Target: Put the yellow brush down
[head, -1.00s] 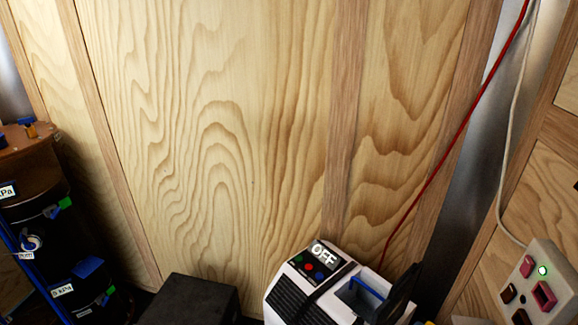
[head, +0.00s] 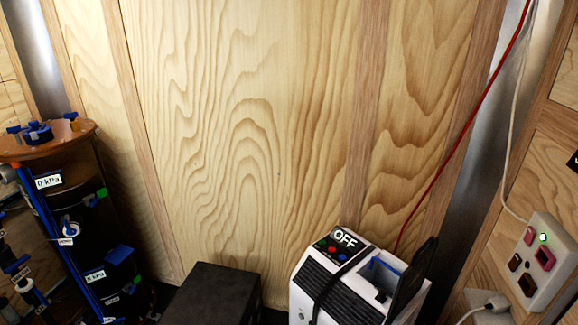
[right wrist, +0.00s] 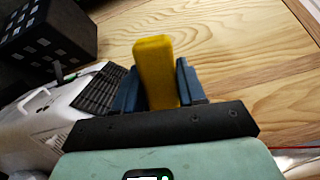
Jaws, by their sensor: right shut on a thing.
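The yellow brush (right wrist: 154,62) shows in the right wrist view as a plain yellow block standing up between the blue fingers. My right gripper (right wrist: 155,88) is shut on it. Its lower part is hidden behind the dark gripper body. Wooden boards lie behind the brush, and the white machine is to its left. Neither gripper nor the brush shows in the head view.
A white machine (head: 340,292) with an OFF display and a raised black lid (head: 410,280) stands at the lower right. A black box (head: 213,293) is left of it. A dark tank (head: 82,228) stands at the left. A switch panel (head: 541,262) is at the right.

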